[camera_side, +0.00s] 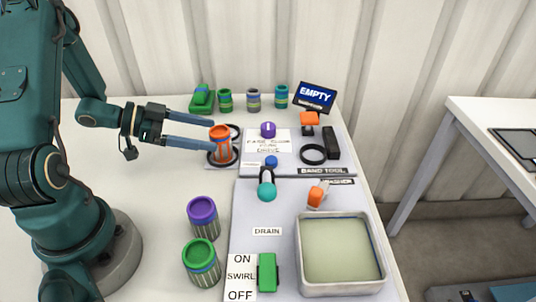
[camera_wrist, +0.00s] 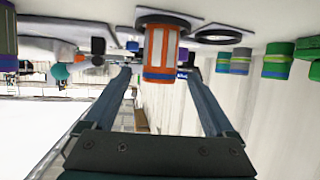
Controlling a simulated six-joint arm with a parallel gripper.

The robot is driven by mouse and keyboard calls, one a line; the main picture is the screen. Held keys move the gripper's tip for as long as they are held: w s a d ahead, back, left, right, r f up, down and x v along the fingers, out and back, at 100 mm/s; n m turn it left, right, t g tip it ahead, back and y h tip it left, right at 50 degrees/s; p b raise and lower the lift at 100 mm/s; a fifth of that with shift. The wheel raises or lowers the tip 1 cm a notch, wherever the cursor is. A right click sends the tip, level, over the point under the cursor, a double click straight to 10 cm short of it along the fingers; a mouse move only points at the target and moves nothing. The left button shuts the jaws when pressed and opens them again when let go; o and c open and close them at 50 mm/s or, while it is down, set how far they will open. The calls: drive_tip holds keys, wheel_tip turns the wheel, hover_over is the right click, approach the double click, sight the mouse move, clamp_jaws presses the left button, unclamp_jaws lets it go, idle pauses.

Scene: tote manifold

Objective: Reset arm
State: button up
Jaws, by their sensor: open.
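My gripper (camera_side: 212,137) is open, its two long blue-grey fingers reaching right from the arm. An orange canister with pale stripes (camera_side: 220,149) stands upright on a dark ring at the back left of the boards. It also shows in the wrist view (camera_wrist: 160,55), where the picture is upside down. The canister lies between the lines of the fingers, at or just past their tips. I see no finger pressing on it. Whether a fingertip touches it I cannot tell.
A purple-topped canister (camera_side: 203,219) and a green-topped canister (camera_side: 202,263) stand at the front. Several small canisters line the back, beside an "EMPTY" sign (camera_side: 315,97). A filled basin (camera_side: 300,262) sits front right. A green switch (camera_side: 268,272) is beside ON/SWIRL/OFF labels.

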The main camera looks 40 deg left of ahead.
drive_tip(key=shift+s+a+r, duration=0.2)
drive_tip(key=shift+s, duration=0.1)
drive_tip(key=shift+r, duration=0.35)
drive_tip(key=w+a+r+n+y, duration=0.3)
drive_tip(key=w+r+y, duration=0.1)
drive_tip(key=r+y, duration=0.65)
drive_tip(key=s+d+n+g+h, duration=0.3)
drive_tip(key=s+d+g, duration=0.2)
drive_tip(key=s+d, duration=0.9)
drive_tip(key=shift+s+f+n+g, duration=0.3)
drive_tip(key=shift+s+f, duration=0.05)
drive_tip(key=shift+s, duration=0.35)
drive_tip(key=shift+d, duration=0.1)
